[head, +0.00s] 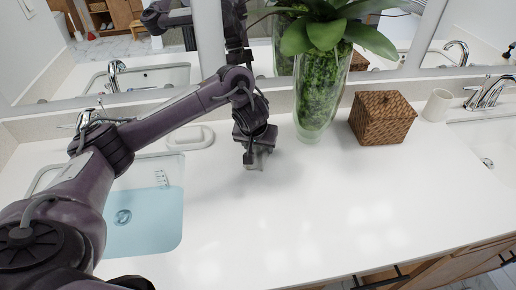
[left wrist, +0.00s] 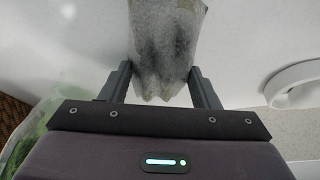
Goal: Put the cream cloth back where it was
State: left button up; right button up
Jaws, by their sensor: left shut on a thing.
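The cream cloth (left wrist: 168,45) shows in the left wrist view as a crumpled, grey-stained piece between the two fingers. My left gripper (left wrist: 163,88) is shut on it. In the head view my left gripper (head: 255,158) points down over the white counter, between the left sink and the plant vase. A small pale bit of the cloth (head: 254,164) shows below its fingers, at or just above the counter; I cannot tell if it touches. Most of the cloth is hidden there by the gripper. My right gripper is not in view.
The left sink (head: 150,215) holds bluish water. A white oval dish (head: 190,138) lies behind it. The glass plant vase (head: 320,95), wicker box (head: 382,118) and cup (head: 437,105) stand along the back, before the mirror. The counter's front middle (head: 310,225) is clear.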

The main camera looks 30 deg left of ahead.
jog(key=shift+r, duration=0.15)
pick_arm(q)
jog(key=o, duration=0.8)
jog(key=shift+f, duration=0.1)
jog(key=shift+o, duration=0.4)
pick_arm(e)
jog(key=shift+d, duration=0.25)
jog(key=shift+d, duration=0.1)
pick_arm(q)
jog(key=p+v, duration=0.8)
jog(key=v, duration=0.4)
jog(key=shift+r, duration=0.2)
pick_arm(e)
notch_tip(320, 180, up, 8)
